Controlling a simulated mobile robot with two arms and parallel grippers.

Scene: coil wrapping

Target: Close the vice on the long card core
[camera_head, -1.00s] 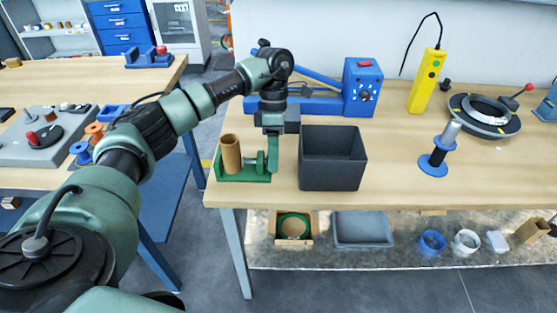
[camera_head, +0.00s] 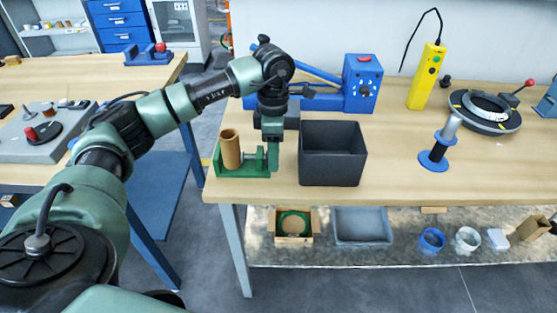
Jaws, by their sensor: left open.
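The long card core (camera_head: 230,149) is a brown tube standing upright in the green vice (camera_head: 236,172) at the left front of the bench. The vice's screw end is on its right side. My left gripper (camera_head: 271,143) points down at the right end of the vice, close to the screw and right of the core. Its jaws are open; the fingertips partly overlap the vice end, and I cannot tell whether they touch it. Whether the vice jaw presses on the core is too small to tell. My right gripper is not in view.
A dark open bin (camera_head: 332,168) stands just right of the gripper. Behind are a blue machine (camera_head: 362,82) and a yellow pendant (camera_head: 425,78). A blue spool stand (camera_head: 437,150) and a black ring fixture (camera_head: 484,112) stand further right.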

